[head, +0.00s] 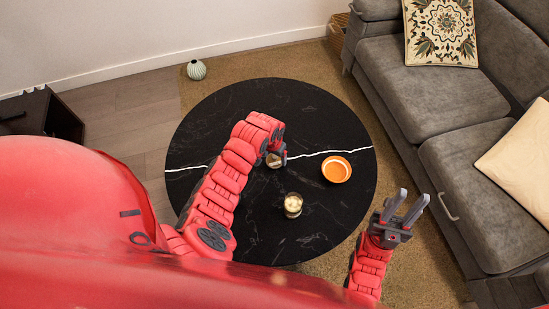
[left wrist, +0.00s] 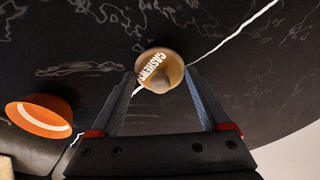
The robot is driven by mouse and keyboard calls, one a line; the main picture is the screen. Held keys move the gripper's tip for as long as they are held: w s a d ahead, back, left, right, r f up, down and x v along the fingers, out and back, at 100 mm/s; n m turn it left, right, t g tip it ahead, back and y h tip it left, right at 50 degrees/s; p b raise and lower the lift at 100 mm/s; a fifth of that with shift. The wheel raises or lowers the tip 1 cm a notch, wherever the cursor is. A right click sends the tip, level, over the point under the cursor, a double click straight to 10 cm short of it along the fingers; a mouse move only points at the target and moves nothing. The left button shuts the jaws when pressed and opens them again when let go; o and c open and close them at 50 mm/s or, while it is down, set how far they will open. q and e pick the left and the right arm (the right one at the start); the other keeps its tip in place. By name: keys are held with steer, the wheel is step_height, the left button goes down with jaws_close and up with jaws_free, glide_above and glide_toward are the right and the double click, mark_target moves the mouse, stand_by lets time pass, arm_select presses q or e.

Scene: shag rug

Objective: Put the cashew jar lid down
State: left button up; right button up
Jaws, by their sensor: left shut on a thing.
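My left gripper (head: 276,154) is over the black table, left of the orange bowl. The lid also shows in the head view (head: 273,161), partly hidden by the gripper. I cannot tell whether it touches anything below. A glass jar with pale contents (head: 292,206) stands upright nearer to me on the table. My right gripper (head: 407,211) is open and empty, beyond the table's right edge.
The round black marble table (head: 225,125) has wide bare areas around the lid. An orange bowl (head: 337,169) sits right of the left gripper; it also shows in the left wrist view (left wrist: 40,115). A grey sofa (head: 430,90) stands at the right.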

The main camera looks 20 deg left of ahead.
arm_select(q)
steer(key=shift+f, duration=0.75)
steer(key=shift+s, duration=0.25)
steer(key=shift+s+d+f, duration=0.1)
steer(key=shift+s+f, duration=0.05)
steer(key=shift+f, duration=0.05)
steer(key=o, duration=1.2)
steer(key=shift+c, duration=0.2)
steer(key=shift+r, duration=0.15)
